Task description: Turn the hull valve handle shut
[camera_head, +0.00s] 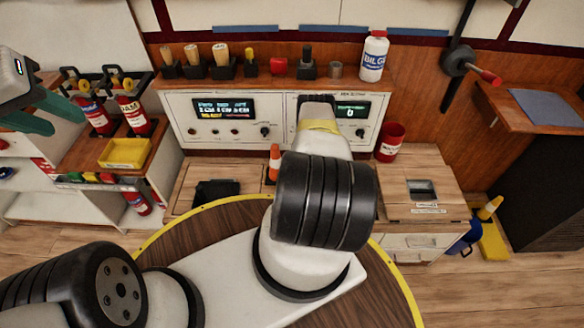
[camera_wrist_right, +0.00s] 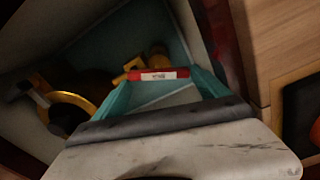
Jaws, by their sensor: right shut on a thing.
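In the right wrist view, a red handle (camera_wrist_right: 158,74) with a white label lies across between the teal fingertips of my right gripper (camera_wrist_right: 166,86). The gripper is shut on it; the label is too small to read. Yellow valve parts (camera_wrist_right: 130,66) show right behind the handle, in a dim recess. In the head view my right gripper is hidden behind my own arm, and this handle does not show. My left gripper (camera_head: 42,112) is at the left edge, its teal fingers apart and empty, near the red extinguishers.
In the right wrist view, a yellow ring (camera_wrist_right: 68,112) is at the left. In the head view, a control panel (camera_head: 180,135) stands at the back, with a tool shelf above it. A lever with a red grip (camera_head: 489,77) is on the right wall. A yellow tray (camera_head: 124,153) sits at left.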

